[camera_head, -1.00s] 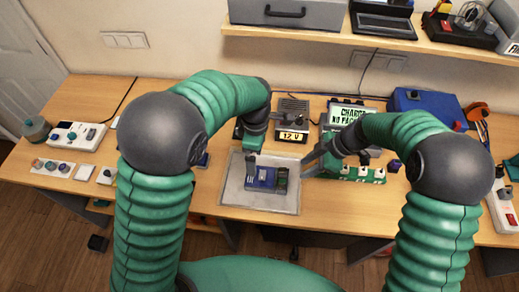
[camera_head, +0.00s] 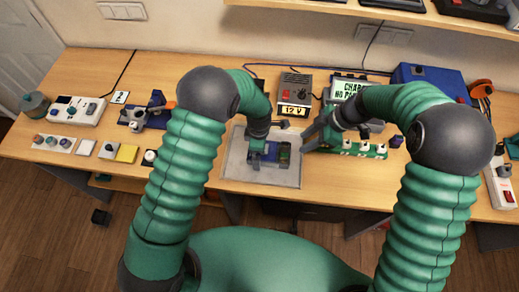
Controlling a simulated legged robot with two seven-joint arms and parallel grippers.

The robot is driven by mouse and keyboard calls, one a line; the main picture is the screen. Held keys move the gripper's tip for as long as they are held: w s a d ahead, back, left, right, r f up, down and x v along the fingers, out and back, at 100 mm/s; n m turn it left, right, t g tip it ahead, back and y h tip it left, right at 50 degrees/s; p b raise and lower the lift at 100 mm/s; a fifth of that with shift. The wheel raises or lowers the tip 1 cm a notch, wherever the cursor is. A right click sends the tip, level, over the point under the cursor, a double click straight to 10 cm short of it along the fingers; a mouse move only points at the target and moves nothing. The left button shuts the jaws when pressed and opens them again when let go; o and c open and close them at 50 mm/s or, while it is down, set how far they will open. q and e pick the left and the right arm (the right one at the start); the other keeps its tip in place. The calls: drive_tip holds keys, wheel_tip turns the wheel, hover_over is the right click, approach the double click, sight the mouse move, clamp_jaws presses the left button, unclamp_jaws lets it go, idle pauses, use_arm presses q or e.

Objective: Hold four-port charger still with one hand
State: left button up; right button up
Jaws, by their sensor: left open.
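A blue block-shaped device (camera_head: 270,157) with a dark green part at its right lies on a grey mat (camera_head: 232,170) at the middle of the table. I cannot tell for sure whether it is the four-port charger. My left gripper (camera_head: 258,147) is open and comes down over the device's left part, hiding some of it; contact is unclear. My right gripper (camera_head: 306,140) points left, just right of the device and above the mat's right edge. Its jaw opening is unclear. A green strip (camera_head: 378,155) with several white round tops lies below my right forearm.
A 12 V supply (camera_head: 294,95) and a screen reading CHARGE (camera_head: 345,89), partly hidden, stand behind the mat. A blue case (camera_head: 432,82) is at the back right. A white power strip (camera_head: 87,110) and small parts lie at the left.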

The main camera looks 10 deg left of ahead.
sight(287, 150)
use_arm(q)
drive_tip(key=shift+a+f, duration=0.25)
drive_tip(key=shift+a, duration=0.15)
drive_tip(key=shift+d, duration=0.45)
drive_tip(key=c, duration=1.1)
drive_tip(key=shift+a, duration=0.2)
drive_tip(key=c, duration=0.5)
use_arm(e)
drive_tip(key=shift+o, duration=0.2)
drive_tip(key=shift+a, duration=0.15)
use_arm(q)
drive_tip(key=shift+c, duration=0.2)
use_arm(e)
drive_tip(key=shift+h, duration=0.7)
drive_tip(key=x, duration=0.3)
drive_tip(key=a+x, duration=0.1)
drive_tip(key=x, duration=0.2)
drive_tip(key=a+x, duration=0.1)
drive_tip(key=x, duration=0.3)
drive_tip(key=shift+w+r, duration=0.1)
drive_tip(key=shift+r, duration=0.35)
drive_tip(key=shift+d, duration=0.1)
clamp_jaws()
